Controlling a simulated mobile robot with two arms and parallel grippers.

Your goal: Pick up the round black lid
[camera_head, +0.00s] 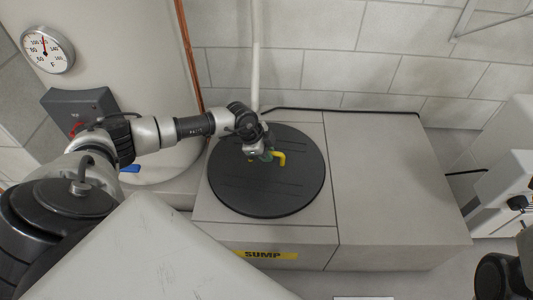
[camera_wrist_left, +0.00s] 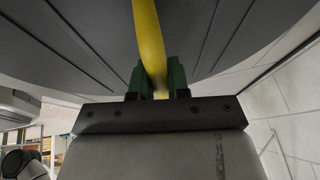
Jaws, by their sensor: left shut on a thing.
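The round black lid (camera_head: 245,195) lies over the left part of the grey sump box, its face up, with a yellow handle (camera_head: 281,158) at its middle. In the left wrist view the dark grooved face of the lid (camera_wrist_left: 90,40) fills the top. My left gripper (camera_head: 264,154) is over the middle of the lid. In the left wrist view its green fingers (camera_wrist_left: 160,78) are shut on the yellow handle (camera_wrist_left: 149,40). I cannot tell whether the lid touches the box or is raised a little. My right gripper is not in view.
The grey box (camera_head: 395,190) has a clear top to the right of the lid and a yellow SUMP label (camera_head: 265,254) on its front. A white tank with a dial gauge (camera_head: 47,50) stands at left. A white pipe (camera_head: 256,50) and a copper pipe rise behind.

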